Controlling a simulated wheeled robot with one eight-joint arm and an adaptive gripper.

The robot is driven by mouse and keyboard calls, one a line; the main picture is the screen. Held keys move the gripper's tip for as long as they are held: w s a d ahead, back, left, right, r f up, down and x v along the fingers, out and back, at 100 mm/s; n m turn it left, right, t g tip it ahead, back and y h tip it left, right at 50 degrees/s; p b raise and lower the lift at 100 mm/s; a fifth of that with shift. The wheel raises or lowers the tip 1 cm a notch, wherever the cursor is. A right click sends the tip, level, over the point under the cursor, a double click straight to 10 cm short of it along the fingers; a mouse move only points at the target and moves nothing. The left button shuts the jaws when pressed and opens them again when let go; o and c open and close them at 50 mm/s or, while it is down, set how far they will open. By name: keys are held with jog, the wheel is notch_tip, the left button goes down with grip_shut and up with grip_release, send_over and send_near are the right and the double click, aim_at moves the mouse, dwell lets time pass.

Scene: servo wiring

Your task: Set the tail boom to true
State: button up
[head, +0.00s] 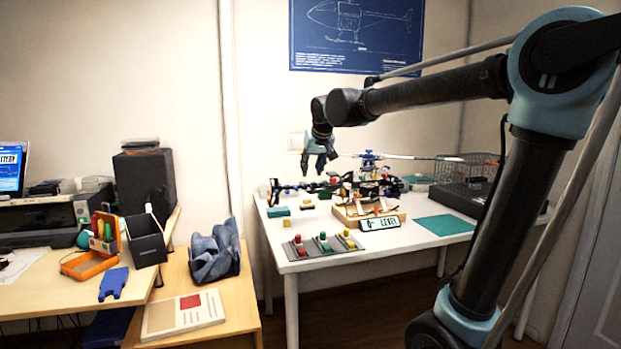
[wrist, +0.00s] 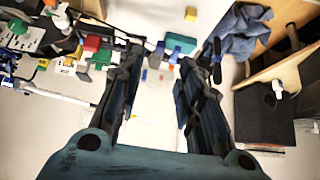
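A helicopter model with a blue hub (head: 368,158) stands at the back of the white table, and a thin pale boom (head: 410,157) runs right from it. In the wrist view a pale rod (wrist: 62,96), perhaps that boom, lies at the left, outside my fingers. My gripper (head: 318,170) hangs above the back left of the table, left of the hub. It also shows in the wrist view (wrist: 160,58), fingers apart with nothing held. I cannot tell whether the boom is true.
A grey mat (head: 322,247) with red, green and yellow blocks lies at the front. A green mat (head: 445,225) lies right, before a dark cage (head: 465,182). Teal blocks (head: 278,212) lie left. A blue cloth (head: 214,252) sits on the lower wooden table.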

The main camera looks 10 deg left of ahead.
jog(key=shift+v, duration=1.15)
jog(key=s+d+f+m+g+h, duration=0.1)
jog(key=s+d+f, duration=0.3)
jog(key=d, duration=0.4)
jog(key=s+d+f+m+h, duration=0.1)
jog(key=s+d+f, duration=0.35)
jog(key=d, duration=0.25)
jog(key=s+d+f+m+g+h, duration=0.1)
jog(key=s+d+f, duration=0.2)
jog(key=d+f, duration=0.35)
jog(key=s+d+f+m+g, duration=0.1)
jog(key=s+d+f, duration=0.5)
jog(key=s+f, duration=0.1)
jog(key=s+d+f+m+g, duration=0.1)
jog(key=s+d+f, duration=0.5)
jog(key=s+f, duration=0.2)
jog(key=s, duration=0.2)
jog(key=shift+s, duration=0.3)
jog(key=shift+f, duration=0.1)
